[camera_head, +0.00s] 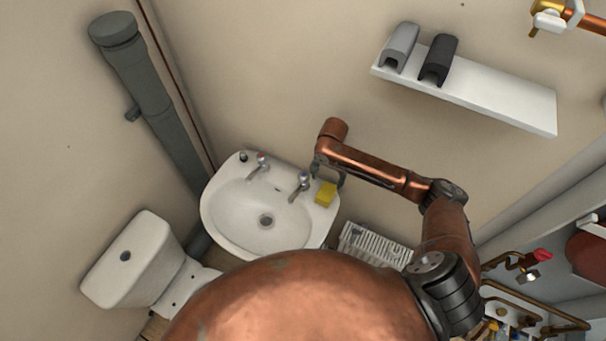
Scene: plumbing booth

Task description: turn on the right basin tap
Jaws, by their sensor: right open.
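The white basin (222,215) stands against the wall with two chrome taps on its back rim. The right basin tap (301,182) has its spout over the bowl; the left tap (260,164) shows a red mark on top. I see no water running from the right tap. My right gripper (328,175) is open at the basin's back right corner, just right of the right tap. It is small and partly hidden by my arm, and I cannot tell whether it touches the tap. My left gripper is not in view.
A yellow sponge (326,194) lies on the basin's right rim below my right gripper. A wall shelf (490,97) holds grey and black objects. Copper pipes (540,318) stand at lower right.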

